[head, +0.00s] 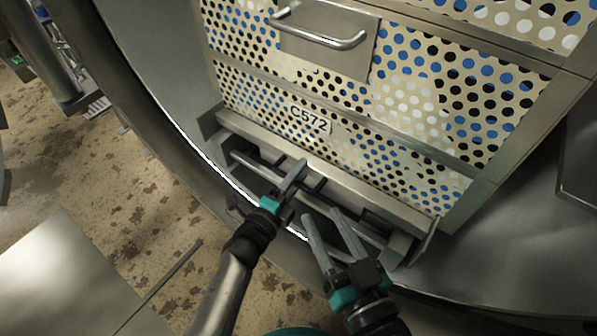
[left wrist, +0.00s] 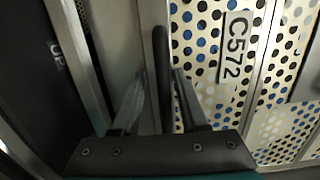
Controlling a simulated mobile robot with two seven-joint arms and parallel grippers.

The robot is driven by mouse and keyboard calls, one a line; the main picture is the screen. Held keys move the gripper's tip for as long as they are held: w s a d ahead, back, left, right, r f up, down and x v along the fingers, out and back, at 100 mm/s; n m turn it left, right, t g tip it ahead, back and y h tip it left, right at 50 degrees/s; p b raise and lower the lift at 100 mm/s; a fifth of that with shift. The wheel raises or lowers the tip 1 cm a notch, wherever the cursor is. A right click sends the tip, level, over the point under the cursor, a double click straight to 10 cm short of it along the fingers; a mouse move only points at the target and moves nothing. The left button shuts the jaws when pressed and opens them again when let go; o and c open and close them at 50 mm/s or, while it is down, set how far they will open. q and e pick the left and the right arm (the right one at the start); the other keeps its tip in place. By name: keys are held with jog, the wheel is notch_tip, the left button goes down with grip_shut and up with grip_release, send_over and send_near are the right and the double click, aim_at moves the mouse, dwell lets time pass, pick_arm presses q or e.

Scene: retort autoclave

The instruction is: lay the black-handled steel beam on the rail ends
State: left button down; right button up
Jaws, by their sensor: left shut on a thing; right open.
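The steel beam (head: 385,207) runs along the foot of the perforated crate in the head view, close against its front. Its black handle (left wrist: 162,70) stands upright between my left fingers in the left wrist view. My left gripper (head: 298,172) is shut on this handle. My right gripper (head: 325,215) is open and empty, its two fingers spread, just in front of the beam's right half. Rail ends (head: 402,246) show near the right end of the beam. Whether the beam touches them cannot be told; the fingers hide part of the middle.
The perforated crate (head: 345,110) labelled C572 (head: 310,120) stands behind the beam, with a bar handle (head: 320,38) above. The curved autoclave rim (head: 180,130) passes in front, below the beam. The stained floor (head: 110,185) lies to the left.

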pick_arm(q)
jog(key=shift+w+f, duration=0.1)
jog(key=shift+f, duration=0.1)
dwell(1.5)
jog(key=shift+c, duration=1.8)
grip_release()
jog(key=shift+f, duration=0.5)
jog(key=v, duration=0.1)
jog(key=p+v, duration=0.1)
jog(key=shift+s+a+r, duration=0.15)
jog(key=shift+s+r, duration=0.05)
jog(key=shift+s, duration=0.15)
jog(key=p+v, duration=0.4)
jog(key=v, duration=0.8)
jog(key=shift+s+a, duration=0.2)
jog(key=shift+s, duration=0.05)
pick_arm(e)
jog(key=s+d+f+g+h, duration=0.1)
jog(key=d+f+g+h, duration=0.2)
jog(key=d+g, duration=0.4)
jog(key=shift+s+d+f+n+g+h, duration=0.25)
jog(key=shift+n+g+h, duration=0.15)
jog(key=shift+g+h, duration=0.25)
